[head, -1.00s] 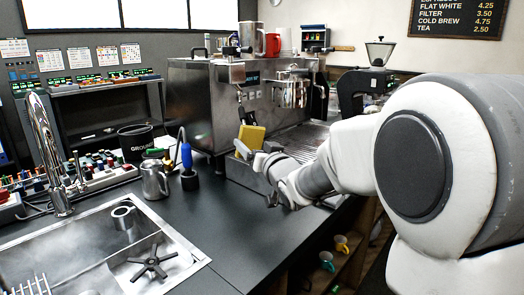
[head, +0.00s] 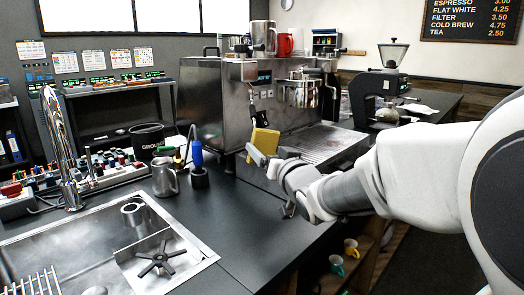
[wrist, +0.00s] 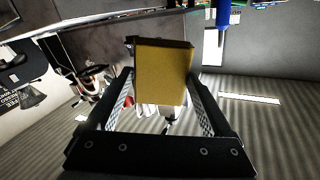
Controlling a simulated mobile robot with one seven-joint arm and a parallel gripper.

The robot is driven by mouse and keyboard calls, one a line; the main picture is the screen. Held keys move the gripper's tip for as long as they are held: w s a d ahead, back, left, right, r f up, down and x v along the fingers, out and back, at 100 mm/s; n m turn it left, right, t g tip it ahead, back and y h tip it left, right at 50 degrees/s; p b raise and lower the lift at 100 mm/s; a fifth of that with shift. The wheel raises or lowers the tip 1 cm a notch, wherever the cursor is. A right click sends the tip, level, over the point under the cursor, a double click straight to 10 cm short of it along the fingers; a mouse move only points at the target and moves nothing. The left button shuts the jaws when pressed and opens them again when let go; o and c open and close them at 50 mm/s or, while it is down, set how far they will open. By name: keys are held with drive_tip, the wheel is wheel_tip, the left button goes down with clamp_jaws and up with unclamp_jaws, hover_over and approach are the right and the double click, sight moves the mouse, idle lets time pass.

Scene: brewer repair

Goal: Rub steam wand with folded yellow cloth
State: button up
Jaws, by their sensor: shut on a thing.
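The folded yellow cloth (head: 265,141) is held upright between the fingers of my gripper (head: 268,159), in front of the espresso machine's left front. In the wrist view the cloth (wrist: 163,72) fills the space between the two fingers of my gripper (wrist: 162,95), which is shut on it. The espresso machine (head: 215,103) is a steel box. A thin dark and chrome part, seemingly the steam wand (head: 253,106), hangs at its front just above the cloth. Its lower end is hidden, and I cannot tell whether the cloth touches it.
The drip tray (head: 325,143) lies right of my gripper. A steel pitcher (head: 164,177) and a blue-handled tool (head: 197,155) stand to the left on the dark counter. The sink (head: 115,245) is at the front left. A grinder (head: 380,85) stands at the back right.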

drive_tip(key=shift+s+d, duration=0.25)
drive_tip(key=shift+s, duration=0.45)
drive_tip(key=shift+s, duration=0.1)
drive_tip(key=v, duration=0.2)
drive_tip(key=shift+s+d+b, duration=0.2)
drive_tip(key=shift+s+b, duration=0.1)
drive_tip(key=shift+s, duration=0.05)
drive_tip(key=shift+s, duration=0.1)
